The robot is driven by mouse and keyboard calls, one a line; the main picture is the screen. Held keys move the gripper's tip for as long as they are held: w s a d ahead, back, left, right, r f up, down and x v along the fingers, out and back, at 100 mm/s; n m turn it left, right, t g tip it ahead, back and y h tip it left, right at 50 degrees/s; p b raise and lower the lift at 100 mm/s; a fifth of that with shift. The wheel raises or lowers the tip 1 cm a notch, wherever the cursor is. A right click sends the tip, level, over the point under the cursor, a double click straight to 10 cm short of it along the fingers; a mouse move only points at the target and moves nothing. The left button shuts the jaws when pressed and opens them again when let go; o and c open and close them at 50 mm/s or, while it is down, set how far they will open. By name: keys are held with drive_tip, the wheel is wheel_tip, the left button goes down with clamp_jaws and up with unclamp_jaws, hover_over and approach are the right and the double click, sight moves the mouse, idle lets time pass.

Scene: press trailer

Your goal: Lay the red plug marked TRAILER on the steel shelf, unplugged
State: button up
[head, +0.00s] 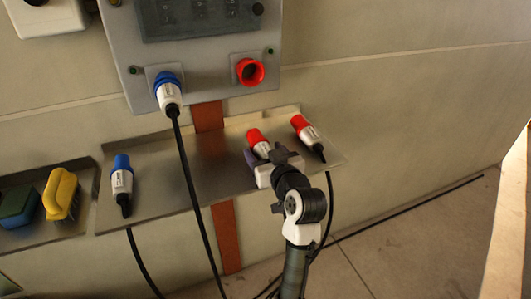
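Two red plugs with white bodies are at the right part of the steel shelf (195,170). One red plug (308,130) lies on the shelf near its right end, its black cable end toward the front edge. The other red plug (258,140) is at my gripper (258,162), which covers its rear part. I cannot tell whether my fingers are closed on it or whether it rests on the shelf. The labels are too small to read, so I cannot tell which is marked TRAILER. The red socket (250,71) on the grey panel is empty.
A blue plug (168,95) sits in the panel's blue socket, its black cable hanging across the shelf. Another blue plug (122,182) lies at the shelf's left. A tray (45,232) with yellow and green brushes is further left. The shelf's middle is bare.

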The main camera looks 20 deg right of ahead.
drive_tip(key=s+r+p, duration=0.1)
drive_tip(key=s+p, duration=0.2)
drive_tip(key=s, duration=1)
drive_tip(key=shift+s+d+r, duration=0.25)
drive_tip(key=shift+s+r, duration=0.1)
drive_tip(key=shift+r, duration=0.05)
drive_tip(key=shift+f, duration=0.1)
